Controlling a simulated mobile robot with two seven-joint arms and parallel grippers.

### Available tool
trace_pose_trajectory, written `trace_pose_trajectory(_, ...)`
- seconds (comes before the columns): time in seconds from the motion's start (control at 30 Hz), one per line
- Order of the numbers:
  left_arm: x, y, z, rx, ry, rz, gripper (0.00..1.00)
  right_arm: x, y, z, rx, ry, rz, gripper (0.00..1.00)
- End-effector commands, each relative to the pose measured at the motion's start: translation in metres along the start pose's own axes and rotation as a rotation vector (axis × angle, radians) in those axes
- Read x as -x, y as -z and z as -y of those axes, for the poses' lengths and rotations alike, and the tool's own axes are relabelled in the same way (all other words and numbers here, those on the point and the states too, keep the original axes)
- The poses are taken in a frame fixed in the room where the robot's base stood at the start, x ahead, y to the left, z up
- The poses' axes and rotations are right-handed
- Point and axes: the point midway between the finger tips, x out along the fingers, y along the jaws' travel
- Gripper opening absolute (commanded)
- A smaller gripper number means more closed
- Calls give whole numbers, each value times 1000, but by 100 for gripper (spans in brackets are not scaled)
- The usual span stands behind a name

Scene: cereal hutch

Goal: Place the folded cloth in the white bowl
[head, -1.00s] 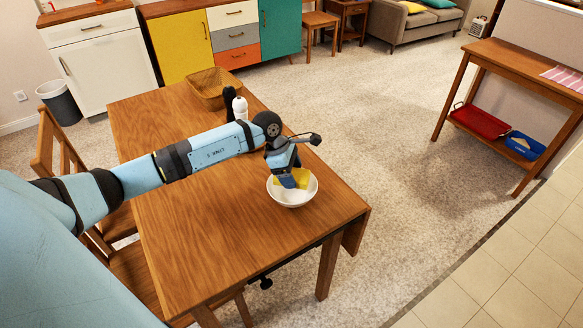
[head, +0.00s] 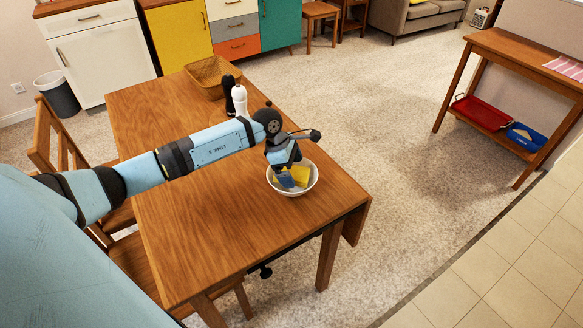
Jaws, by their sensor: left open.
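The white bowl (head: 313,184) stands on the wooden table near its right edge. The yellow folded cloth (head: 301,174) lies inside the bowl, partly hidden by my left gripper. My left gripper (head: 286,179) is open and points down into the bowl, at the left side of the cloth. I cannot tell whether its fingers touch the cloth. My right gripper is not in view.
A wicker basket (head: 206,74) and a dark and a white mill (head: 240,101) stand at the table's far end. The front of the table (head: 215,235) is clear. Chairs stand at the left. A side table (head: 520,55) with a red tray (head: 481,113) is at right.

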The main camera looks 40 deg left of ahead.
Motion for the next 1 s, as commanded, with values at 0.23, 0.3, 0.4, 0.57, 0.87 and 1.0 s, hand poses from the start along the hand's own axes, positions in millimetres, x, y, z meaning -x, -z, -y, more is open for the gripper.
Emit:
trace_pose_trajectory(0.23, 0, 0, 0, 0, 0, 0, 99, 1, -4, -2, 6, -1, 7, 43)
trace_pose_trajectory(0.3, 0, 0, 0, 0, 0, 0, 99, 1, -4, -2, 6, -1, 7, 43)
trace_pose_trajectory(0.4, 3, -1, 0, 0, -1, 0, 99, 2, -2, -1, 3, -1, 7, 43)
trace_pose_trajectory(0.57, 21, -9, -1, 0, -1, 1, 99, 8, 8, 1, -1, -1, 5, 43)
trace_pose_trajectory(0.87, 61, -25, 0, 0, -1, 0, 99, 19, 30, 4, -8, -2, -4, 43)
trace_pose_trajectory(1.0, 66, -27, 0, 0, 1, -1, 99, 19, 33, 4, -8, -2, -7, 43)
